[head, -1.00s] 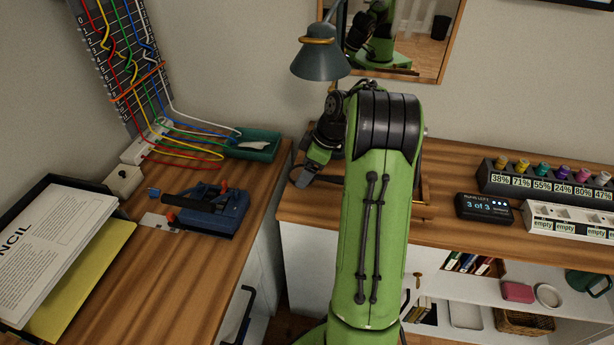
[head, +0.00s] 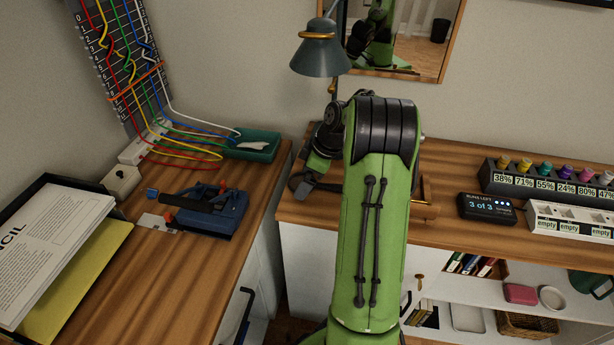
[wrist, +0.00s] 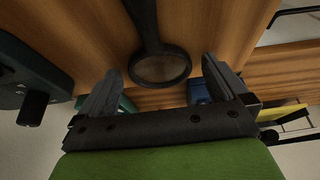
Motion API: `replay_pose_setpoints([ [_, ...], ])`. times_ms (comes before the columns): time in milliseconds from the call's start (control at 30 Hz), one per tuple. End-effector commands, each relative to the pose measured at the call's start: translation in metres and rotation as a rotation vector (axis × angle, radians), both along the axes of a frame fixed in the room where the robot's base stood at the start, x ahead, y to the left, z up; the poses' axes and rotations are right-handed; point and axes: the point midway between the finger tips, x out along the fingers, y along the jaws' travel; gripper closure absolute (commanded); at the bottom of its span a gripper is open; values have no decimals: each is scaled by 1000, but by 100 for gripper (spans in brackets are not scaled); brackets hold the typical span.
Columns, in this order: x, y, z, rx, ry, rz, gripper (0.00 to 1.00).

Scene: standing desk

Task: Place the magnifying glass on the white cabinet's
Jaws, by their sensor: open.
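The magnifying glass (wrist: 162,66) shows in the wrist view, with a dark handle and a round dark-rimmed lens over brown wood. My gripper (wrist: 160,72) is open, with one finger on each side of the lens. I cannot tell whether the fingers are level with it. In the head view my gripper (head: 302,185) is low over the left end of the right-hand wooden top; I cannot make out the magnifying glass there. A white cabinet (head: 308,255) stands below that top, partly hidden by my arm. Another white front with a dark handle (head: 243,318) is below the left desk.
A lamp (head: 320,58) rises behind my gripper. A green tray (head: 253,146) and a blue tool (head: 212,212) lie on the left desk (head: 150,275). A display box (head: 487,207) and bottle rack (head: 540,182) stand to the right. Open shelves (head: 470,290) hold several items.

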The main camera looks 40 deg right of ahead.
Motion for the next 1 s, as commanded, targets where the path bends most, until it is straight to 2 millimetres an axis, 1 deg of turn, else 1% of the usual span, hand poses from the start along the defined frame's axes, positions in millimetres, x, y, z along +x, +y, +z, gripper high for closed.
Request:
replay_pose_setpoints([
  [67, -1, -2, 10, -3, -2, -2, 0],
  [167, -8, -8, 32, -4, -4, -2, 0],
  [300, -20, -17, 70, -5, -4, -4, 0],
  [400, -28, -23, 92, -3, -3, -3, 0],
  [500, -33, -26, 108, -2, -3, -2, 0],
  [633, -36, -28, 115, -1, -1, -2, 0],
  [1000, -36, -28, 114, -1, -1, 0, 0],
])
